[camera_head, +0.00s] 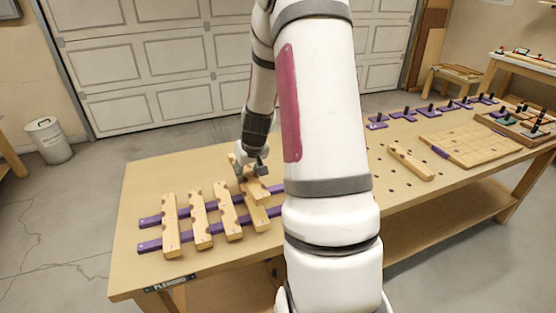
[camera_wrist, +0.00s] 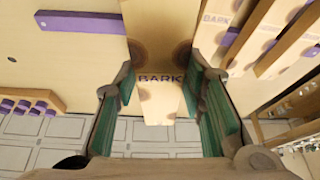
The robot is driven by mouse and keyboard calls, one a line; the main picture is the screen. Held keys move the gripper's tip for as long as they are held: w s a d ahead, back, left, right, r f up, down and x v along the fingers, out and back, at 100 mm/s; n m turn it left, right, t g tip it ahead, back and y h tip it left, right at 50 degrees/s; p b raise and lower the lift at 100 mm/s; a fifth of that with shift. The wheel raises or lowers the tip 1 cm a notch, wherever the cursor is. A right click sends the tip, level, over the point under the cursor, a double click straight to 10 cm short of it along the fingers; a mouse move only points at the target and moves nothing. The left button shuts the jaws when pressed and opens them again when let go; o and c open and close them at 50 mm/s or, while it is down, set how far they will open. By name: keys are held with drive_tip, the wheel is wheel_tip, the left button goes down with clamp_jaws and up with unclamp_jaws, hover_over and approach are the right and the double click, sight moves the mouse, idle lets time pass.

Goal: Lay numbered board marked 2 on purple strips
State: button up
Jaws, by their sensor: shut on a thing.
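My gripper (camera_head: 255,172) is shut on a wooden board (camera_wrist: 160,40), at the right end of a row of boards on the purple strips. The held board has dark round knots and the word BARK between my fingers (camera_wrist: 160,110). No number can be read on it. In the head view, wood shows under my gripper (camera_head: 259,214), over the strips; whether the held board touches them is unclear. The purple strips (camera_head: 150,246) (camera_head: 150,222) run left to right under several boards (camera_head: 170,225) (camera_head: 200,220) (camera_head: 229,212). My arm hides their right ends.
Another notched board (camera_head: 410,162) lies on the bench right of my arm. A flat wooden panel (camera_head: 468,146) and a tray of small parts (camera_head: 520,122) lie farther right. Purple blocks with black pegs (camera_head: 425,113) line the back edge. The bench's front left (camera_head: 135,280) is clear.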

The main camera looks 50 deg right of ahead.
drive_tip(key=s+d+f+m, duration=0.1)
drive_tip(key=s+d, duration=0.4)
drive_tip(key=d, duration=0.3)
drive_tip(key=shift+s+h+b, duration=0.2)
drive_tip(key=shift+h+b, duration=0.1)
drive_tip(key=shift+b, duration=0.1)
drive_tip(key=shift+f, duration=0.15)
drive_tip(key=shift+a+f+b, duration=0.1)
drive_tip(key=shift+f+b, duration=0.9)
drive_tip(key=shift+f, duration=2.5)
drive_tip(key=shift+f+p, duration=0.3)
drive_tip(key=shift+f, duration=0.25)
drive_tip(key=shift+f, duration=0.3)
drive_tip(key=shift+f, duration=0.25)
idle(1.1)
drive_tip(key=o, duration=1.3)
